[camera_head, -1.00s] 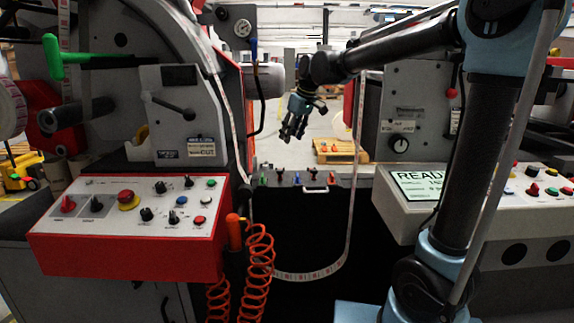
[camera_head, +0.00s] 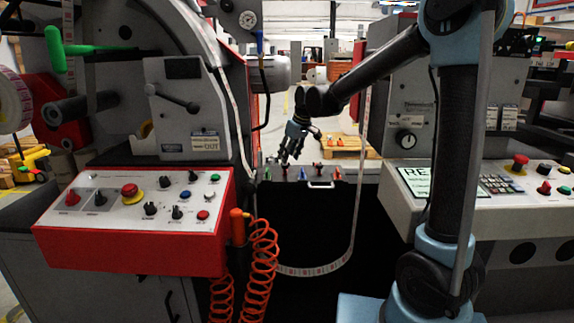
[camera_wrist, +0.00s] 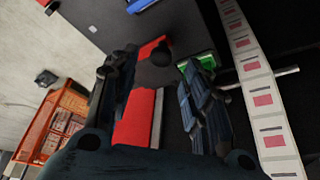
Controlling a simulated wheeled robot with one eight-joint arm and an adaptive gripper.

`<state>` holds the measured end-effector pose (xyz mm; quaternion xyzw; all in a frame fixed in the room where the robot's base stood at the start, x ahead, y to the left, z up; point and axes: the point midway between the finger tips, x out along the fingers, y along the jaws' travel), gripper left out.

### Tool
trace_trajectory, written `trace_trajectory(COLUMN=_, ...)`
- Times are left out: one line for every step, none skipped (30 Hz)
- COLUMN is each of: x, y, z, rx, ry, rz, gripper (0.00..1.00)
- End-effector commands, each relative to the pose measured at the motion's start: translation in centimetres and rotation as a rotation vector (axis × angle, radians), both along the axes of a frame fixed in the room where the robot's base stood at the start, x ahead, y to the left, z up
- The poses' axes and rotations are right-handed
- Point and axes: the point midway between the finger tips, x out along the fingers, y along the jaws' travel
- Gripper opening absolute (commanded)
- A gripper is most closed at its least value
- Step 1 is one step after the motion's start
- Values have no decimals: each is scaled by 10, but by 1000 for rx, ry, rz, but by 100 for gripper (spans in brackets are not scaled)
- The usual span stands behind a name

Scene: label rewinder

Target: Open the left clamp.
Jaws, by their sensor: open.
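A row of small coloured levers stands on the grey ledge (camera_head: 348,178) between the two machines. I cannot tell for certain which part is the left clamp. My gripper (camera_head: 287,160) hangs open over the left-middle part of this row, pointing down. In the wrist view, my gripper (camera_wrist: 158,78) has its fingers spread. A red bar (camera_wrist: 135,118) and a black round knob (camera_wrist: 160,56) show between them. A green part (camera_wrist: 203,60) lies partly behind the right finger. No contact is clear.
A printed label strip (camera_head: 356,185) hangs in a loop right of my gripper and passes close by the right finger in the wrist view (camera_wrist: 252,75). A red-edged control panel (camera_head: 130,255) stands left, with a coiled orange hose (camera_head: 262,265) beside it.

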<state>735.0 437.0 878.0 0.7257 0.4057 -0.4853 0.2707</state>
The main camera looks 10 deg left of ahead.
Motion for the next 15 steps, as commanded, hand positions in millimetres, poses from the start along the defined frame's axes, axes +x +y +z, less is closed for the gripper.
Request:
trace_trajectory(x=2, y=3, z=-8, rx=0, ry=0, rz=0, gripper=44)
trace_trajectory(x=3, y=5, z=-12, rx=0, ry=0, rz=0, gripper=44)
trace_trajectory(x=4, y=6, z=-17, rx=0, ry=0, rz=0, gripper=44)
trace_trajectory(x=5, y=8, z=-21, rx=0, ry=0, rz=0, gripper=44)
trace_trajectory(x=5, y=9, z=-24, rx=0, ry=0, rz=0, gripper=44)
trace_trajectory(x=6, y=10, z=-28, rx=0, ry=0, rz=0, gripper=44)
trace_trajectory(x=7, y=11, z=-30, rx=0, ry=0, rz=0, gripper=44)
trace_trajectory(x=7, y=12, z=-33, rx=0, ry=0, rz=0, gripper=44)
trace_trajectory(x=8, y=13, z=-36, rx=0, ry=0, rz=0, gripper=44)
trace_trajectory(x=8, y=14, z=-37, rx=0, ry=0, rz=0, gripper=44)
trace_trajectory(x=8, y=14, z=-39, rx=0, ry=0, rz=1, gripper=44)
trace_trajectory(x=8, y=15, z=-40, rx=0, ry=0, rz=1, gripper=44)
trace_trajectory(x=8, y=15, z=-41, rx=0, ry=0, rz=1, gripper=44)
trace_trajectory(x=9, y=15, z=-42, rx=0, ry=0, rz=1, gripper=44)
trace_trajectory(x=9, y=16, z=-42, rx=0, ry=0, rz=1, gripper=44)
